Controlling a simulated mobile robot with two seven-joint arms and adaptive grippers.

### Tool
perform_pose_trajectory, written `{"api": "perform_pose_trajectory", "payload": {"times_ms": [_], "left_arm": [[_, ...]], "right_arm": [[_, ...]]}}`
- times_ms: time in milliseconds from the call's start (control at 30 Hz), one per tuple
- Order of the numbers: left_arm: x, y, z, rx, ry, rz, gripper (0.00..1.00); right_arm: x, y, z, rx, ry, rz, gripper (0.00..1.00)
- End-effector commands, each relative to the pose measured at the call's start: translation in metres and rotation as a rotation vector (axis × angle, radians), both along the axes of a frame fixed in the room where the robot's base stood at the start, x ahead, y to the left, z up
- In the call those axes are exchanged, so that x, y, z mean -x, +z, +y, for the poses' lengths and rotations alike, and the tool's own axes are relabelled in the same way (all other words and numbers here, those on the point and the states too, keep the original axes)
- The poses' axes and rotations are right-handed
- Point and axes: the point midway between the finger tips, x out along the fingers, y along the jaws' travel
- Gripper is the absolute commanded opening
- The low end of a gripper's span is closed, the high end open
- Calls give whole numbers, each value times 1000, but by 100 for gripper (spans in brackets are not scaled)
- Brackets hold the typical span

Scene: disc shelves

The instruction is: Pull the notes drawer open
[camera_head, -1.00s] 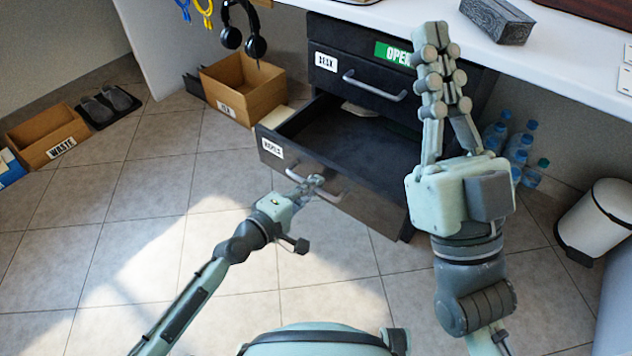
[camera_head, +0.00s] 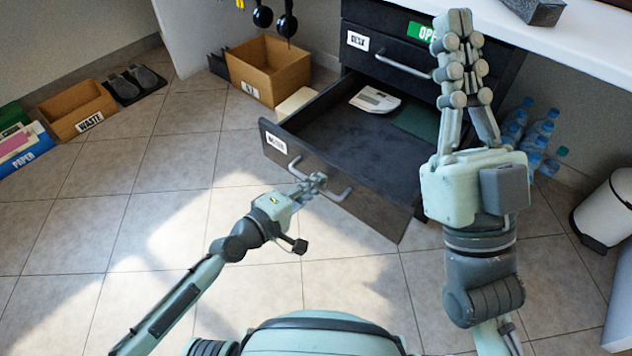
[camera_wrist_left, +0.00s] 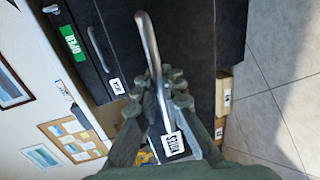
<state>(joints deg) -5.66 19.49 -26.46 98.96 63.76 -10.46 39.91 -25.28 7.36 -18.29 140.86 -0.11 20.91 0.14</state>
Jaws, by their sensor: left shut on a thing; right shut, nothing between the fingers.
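The notes drawer (camera_head: 330,190) is the lower dark drawer of the desk, with a white label (camera_head: 276,142) at its left end. It stands well open, its inside in view. My left gripper (camera_head: 314,186) is shut on its metal bar handle (camera_head: 339,194). In the left wrist view the handle (camera_wrist_left: 148,45) runs between the fingers of my left gripper (camera_wrist_left: 160,85). My right gripper (camera_head: 455,18) is shut and empty, raised in front of the desk's right side. It hides part of the upper drawer and the desk.
The upper drawer (camera_head: 385,58), with its own handle, is closed. A white item (camera_head: 375,99) and a flat green item (camera_head: 416,119) lie inside the open drawer. A cardboard box (camera_head: 268,72) stands left of the desk, bottles (camera_head: 535,135) and a white bin (camera_head: 605,212) to the right. The floor in front is clear.

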Motion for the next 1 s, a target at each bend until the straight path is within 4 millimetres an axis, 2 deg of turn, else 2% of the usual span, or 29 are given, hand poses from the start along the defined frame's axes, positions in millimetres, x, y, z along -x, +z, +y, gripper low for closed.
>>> {"api": "perform_pose_trajectory", "payload": {"times_ms": [100, 133, 300, 667, 767, 1000], "left_arm": [[1, 0, -1, 1, -2, 2, 0], [1, 0, -1, 1, -2, 2, 11], [0, 0, -1, 1, -1, 1, 31], [4, 0, 3, -1, 0, 1, 31], [14, 2, 11, -1, 0, 2, 31], [56, 13, 40, -6, -4, 2, 31]], "right_arm": [[0, 1, 0, 0, -1, -2, 0], [0, 1, 0, 0, -1, -2, 0], [1, 2, -1, -1, -1, -4, 0], [2, 0, -1, -5, 0, 3, 0], [1, 0, 0, -4, 0, 2, 0], [1, 0, 0, -2, 0, 2, 0]]}}
